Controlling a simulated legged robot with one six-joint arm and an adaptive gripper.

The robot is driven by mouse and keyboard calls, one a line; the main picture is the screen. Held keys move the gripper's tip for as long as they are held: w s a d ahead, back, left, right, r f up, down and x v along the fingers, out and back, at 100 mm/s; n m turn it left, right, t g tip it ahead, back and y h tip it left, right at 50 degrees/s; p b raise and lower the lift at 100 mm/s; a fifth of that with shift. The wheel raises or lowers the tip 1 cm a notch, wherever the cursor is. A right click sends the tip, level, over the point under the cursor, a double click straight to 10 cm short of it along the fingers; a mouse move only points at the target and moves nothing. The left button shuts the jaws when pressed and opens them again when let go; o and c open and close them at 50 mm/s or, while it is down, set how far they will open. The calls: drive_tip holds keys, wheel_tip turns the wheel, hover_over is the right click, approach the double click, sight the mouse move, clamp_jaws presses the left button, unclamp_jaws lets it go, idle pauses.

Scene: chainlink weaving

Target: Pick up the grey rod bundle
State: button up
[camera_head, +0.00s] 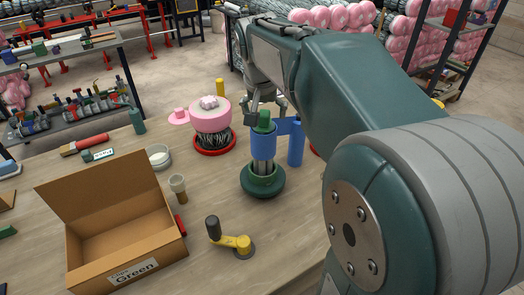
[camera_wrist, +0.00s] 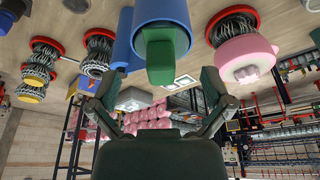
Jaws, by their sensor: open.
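What looks like the grey rod bundle (camera_head: 264,168) stands upright in a round green base (camera_head: 263,184) on the table. A blue sleeve (camera_head: 262,146) surrounds its upper part, and a green block (camera_head: 264,121) sticks up at the top. My gripper (camera_head: 267,106) is open and empty just above the green block. In the wrist view, the green block (camera_wrist: 160,52) and blue sleeve (camera_wrist: 160,18) lie ahead, between the spread fingers of my gripper (camera_wrist: 158,82). The rods are hidden in that view.
A pink holder (camera_head: 210,118) with grey strands on a red base stands to the left. A blue cylinder (camera_head: 296,143) stands close on the right. An open cardboard box (camera_head: 128,235) labelled Green, a brush (camera_head: 178,188) and a yellow crank (camera_head: 236,242) lie nearer.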

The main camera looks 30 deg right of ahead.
sight(263, 128)
drive_tip(key=x, duration=0.5)
drive_tip(key=shift+s+a+f, duration=0.1)
drive_tip(key=shift+a+f, duration=0.1)
drive_tip(key=shift+a, duration=0.05)
drive_tip(key=c, duration=1.2)
